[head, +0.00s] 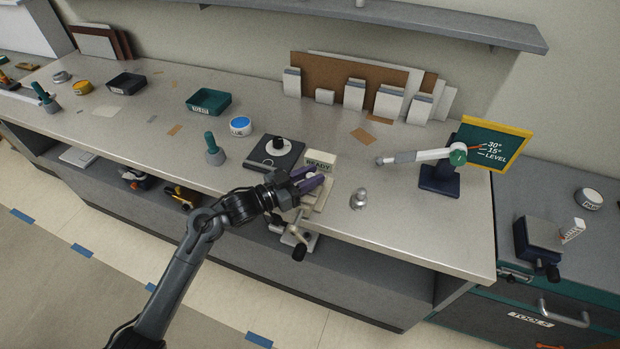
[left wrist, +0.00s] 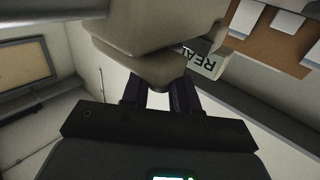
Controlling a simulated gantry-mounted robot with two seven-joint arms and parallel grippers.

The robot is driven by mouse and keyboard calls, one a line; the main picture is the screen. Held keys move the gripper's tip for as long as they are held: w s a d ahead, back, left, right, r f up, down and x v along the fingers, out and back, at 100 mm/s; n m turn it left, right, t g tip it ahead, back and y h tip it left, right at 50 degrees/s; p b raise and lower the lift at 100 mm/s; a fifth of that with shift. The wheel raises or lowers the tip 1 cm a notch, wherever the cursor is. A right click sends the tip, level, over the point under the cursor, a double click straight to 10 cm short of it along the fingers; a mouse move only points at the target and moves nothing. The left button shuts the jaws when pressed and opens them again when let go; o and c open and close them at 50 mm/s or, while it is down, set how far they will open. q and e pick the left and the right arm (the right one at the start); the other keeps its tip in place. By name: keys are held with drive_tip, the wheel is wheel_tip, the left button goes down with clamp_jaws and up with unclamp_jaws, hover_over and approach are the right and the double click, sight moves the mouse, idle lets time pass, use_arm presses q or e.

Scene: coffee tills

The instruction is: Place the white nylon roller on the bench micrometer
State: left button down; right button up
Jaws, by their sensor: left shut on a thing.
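My left gripper (head: 316,180) has dark purple fingers and is at the beige bench micrometer, just in front of its "READY" sign (head: 319,162). It is shut on a small pale piece that appears to be the white nylon roller (head: 326,176), mostly hidden by the fingers. I cannot tell whether the roller touches the micrometer. The micrometer's beige body (head: 322,197) stands at the bench's front edge. In the left wrist view the beige body (left wrist: 150,35) fills the top centre, over the fingers (left wrist: 160,95); the roller cannot be made out there. My right gripper is not in view.
A dark square plate with a black knob (head: 275,153) stands left of the micrometer. A small metal piece (head: 359,198) stands to its right. A tilting arm on a dark base (head: 438,180) is farther right. Bare bench lies between them.

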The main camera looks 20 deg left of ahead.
use_arm(q)
drive_tip(key=shift+f, duration=0.3)
drive_tip(key=shift+f, duration=0.1)
drive_tip(key=c, duration=0.9)
unclamp_jaws()
drive_tip(key=shift+f, duration=0.1)
drive_tip(key=shift+o, duration=0.2)
drive_tip(key=shift+r, duration=0.2)
drive_tip(key=v, duration=1.2)
drive_tip(key=shift+p, duration=0.3)
